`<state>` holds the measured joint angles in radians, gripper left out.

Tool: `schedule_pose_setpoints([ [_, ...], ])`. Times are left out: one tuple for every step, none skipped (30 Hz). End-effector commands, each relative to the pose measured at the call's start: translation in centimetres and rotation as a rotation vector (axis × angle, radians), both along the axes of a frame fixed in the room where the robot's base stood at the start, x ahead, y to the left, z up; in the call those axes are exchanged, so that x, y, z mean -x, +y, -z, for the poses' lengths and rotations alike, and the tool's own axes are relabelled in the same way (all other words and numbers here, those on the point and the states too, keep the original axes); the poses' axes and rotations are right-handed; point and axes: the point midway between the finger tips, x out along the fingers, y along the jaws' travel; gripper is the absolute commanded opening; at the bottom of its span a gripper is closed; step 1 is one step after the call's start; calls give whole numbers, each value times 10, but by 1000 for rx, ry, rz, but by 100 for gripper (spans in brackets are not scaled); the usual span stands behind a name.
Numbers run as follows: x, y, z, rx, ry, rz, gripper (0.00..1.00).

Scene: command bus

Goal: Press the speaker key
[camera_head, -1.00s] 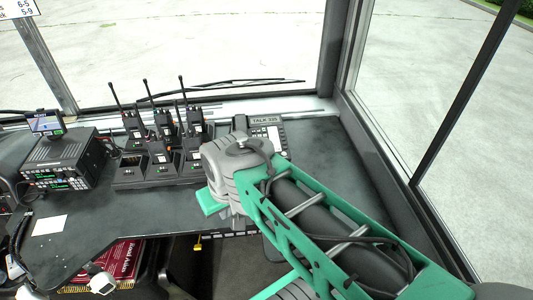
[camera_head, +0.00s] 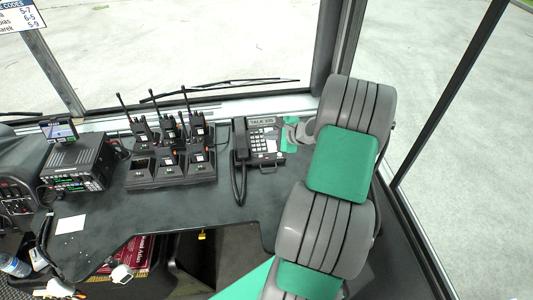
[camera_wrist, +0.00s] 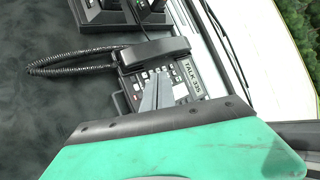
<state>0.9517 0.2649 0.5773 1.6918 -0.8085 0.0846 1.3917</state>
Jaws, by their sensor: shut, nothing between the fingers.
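The desk phone (camera_head: 270,147) lies on the dark counter below the windshield, with its black handset (camera_head: 240,140) on its left side and a coiled cord. In the head view my gripper (camera_head: 287,140) is at the phone's right edge. I cannot pick out the speaker key by its marking.
A charger rack (camera_head: 172,172) with several handheld radios stands left of the phone. A radio unit (camera_head: 75,165) with a small screen is farther left. A white card (camera_head: 71,224) lies on the counter. The window frame is close on the right of my arm.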

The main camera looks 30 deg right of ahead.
Motion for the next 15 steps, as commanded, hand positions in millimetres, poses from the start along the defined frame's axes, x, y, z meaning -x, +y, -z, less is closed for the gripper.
schedule_pose_setpoints([
  [0,0,0,1,0,-1,0],
  [0,0,1,1,1,-1,0],
  [0,0,2,1,1,0,0],
  [0,0,3,2,1,-1,0],
  [0,0,5,2,1,-1,0],
  [-1,0,9,2,2,-2,0],
  [-1,0,11,2,2,-2,0],
  [-1,0,15,2,2,-2,0],
  [-2,0,20,2,2,-2,0],
  [-2,-1,24,1,3,-2,0],
  [-2,-1,28,1,3,-2,0],
  [-3,-1,35,2,3,-3,0],
  [-4,-1,39,2,3,-3,0],
  [-4,-2,44,2,3,-3,0],
  [-5,-2,50,3,2,-3,0],
])
